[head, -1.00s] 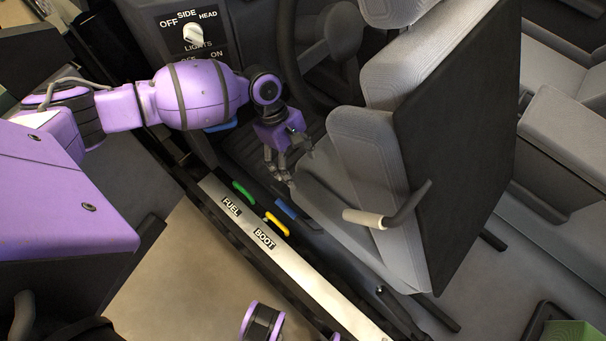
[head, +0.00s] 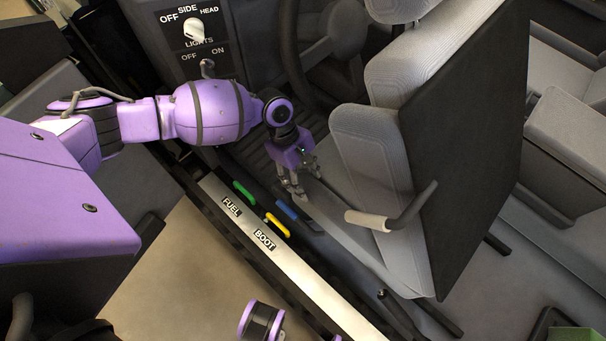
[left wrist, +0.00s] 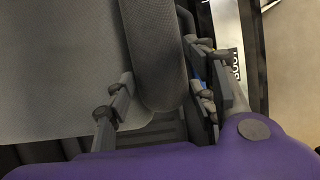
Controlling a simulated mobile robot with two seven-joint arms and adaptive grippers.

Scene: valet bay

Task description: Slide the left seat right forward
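The left seat (head: 362,160) is grey, with a dark back panel; it stands right of the sill in the head view. My left gripper (head: 297,188) points down at the seat cushion's front outer side. In the left wrist view the two fingers of my left gripper (left wrist: 165,105) are apart, with a rounded grey bolster (left wrist: 155,50) of the seat between them. Whether they touch it cannot be told. A blue handle (head: 287,210) lies beside the cushion, near the fingertips. My right gripper does not show.
The sill carries a green lever (head: 244,190) by the FUEL label and a yellow lever (head: 277,225) by the BOOT label. A handle with a pale grip (head: 370,219) sticks out of the seat's side. The steering wheel (head: 315,85) and lights panel (head: 195,38) are beyond.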

